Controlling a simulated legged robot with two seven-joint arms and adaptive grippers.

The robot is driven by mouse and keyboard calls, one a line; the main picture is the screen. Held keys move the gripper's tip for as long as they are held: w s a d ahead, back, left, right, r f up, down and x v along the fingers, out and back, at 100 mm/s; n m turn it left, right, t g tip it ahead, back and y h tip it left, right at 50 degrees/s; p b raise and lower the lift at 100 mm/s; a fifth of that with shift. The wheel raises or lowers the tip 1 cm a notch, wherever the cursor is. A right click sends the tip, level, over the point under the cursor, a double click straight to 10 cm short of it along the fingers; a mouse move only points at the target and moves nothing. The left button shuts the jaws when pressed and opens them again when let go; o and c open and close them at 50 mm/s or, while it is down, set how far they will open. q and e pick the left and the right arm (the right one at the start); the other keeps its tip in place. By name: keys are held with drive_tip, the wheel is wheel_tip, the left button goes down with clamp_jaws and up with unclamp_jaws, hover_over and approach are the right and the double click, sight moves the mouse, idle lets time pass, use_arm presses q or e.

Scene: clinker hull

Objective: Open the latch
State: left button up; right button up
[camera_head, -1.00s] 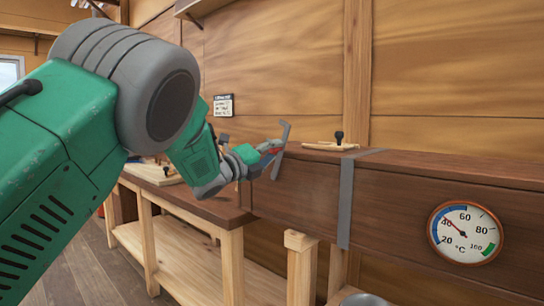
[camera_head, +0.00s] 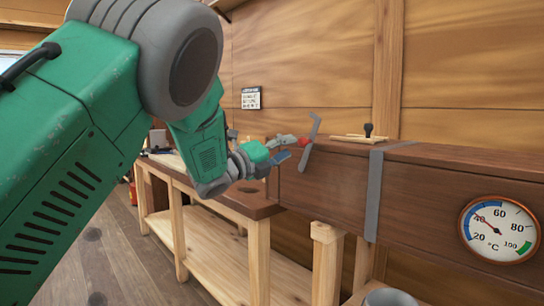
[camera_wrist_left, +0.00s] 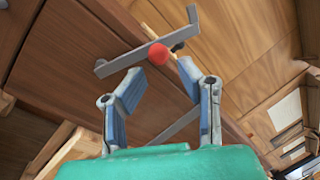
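In the left wrist view the latch bar (camera_wrist_left: 122,60) crosses behind the red knob (camera_wrist_left: 158,54). My left gripper (camera_head: 287,149) is at the knob. In the wrist view its two blue-grey fingers (camera_wrist_left: 162,72) are apart, with the knob showing between and just beyond the tips. I cannot tell whether a finger touches it. My right gripper is not in view.
The long wooden box (camera_head: 450,182) has a grey strap (camera_head: 374,195) and a round thermometer (camera_head: 499,231) on its side. A wooden workbench (camera_head: 215,197) stands below my left arm. A dark-knobbed tool (camera_head: 367,132) lies on top of the box.

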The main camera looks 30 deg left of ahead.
use_arm(q)
drive_tip(key=v, duration=0.5)
drive_tip(key=shift+s+a+f, duration=0.15)
drive_tip(key=shift+a+f, duration=0.2)
drive_tip(key=shift+a, duration=0.05)
drive_tip(key=shift+d, duration=0.1)
drive_tip(key=s+f+n+g+y+p, duration=0.1)
drive_tip(key=s+f+n+g+y, duration=0.3)
drive_tip(key=f, duration=0.7)
drive_tip(key=s+f+n+y, duration=0.1)
drive_tip(key=s+f+n, duration=0.1)
drive_tip(key=f+n, duration=0.7)
drive_tip(key=s+f+n+g+y+p, duration=0.1)
drive_tip(key=s+f+n+g+y, duration=0.15)
drive_tip(key=f, duration=1.05)
drive_tip(key=s+d+f+n+g, duration=0.2)
drive_tip(key=s+f+n+g, duration=0.4)
drive_tip(key=s+f, duration=0.75)
drive_tip(key=s+d+f+n+g, duration=0.1)
drive_tip(key=s+n, duration=0.1)
drive_tip(key=s, duration=0.5)
drive_tip(key=s+d+f+n+g+p, duration=0.1)
drive_tip(key=s+f+n+g, duration=0.1)
drive_tip(key=s, duration=0.5)
drive_tip(key=s+d+f+n+g, duration=0.1)
drive_tip(key=s+n+g, duration=0.1)
drive_tip(key=s, duration=0.5)
drive_tip(key=shift+s+d+f+n+y+p, duration=0.15)
drive_tip(key=shift+d+f+n+y+p, duration=0.1)
drive_tip(key=shift+d+n+y+p, duration=0.15)
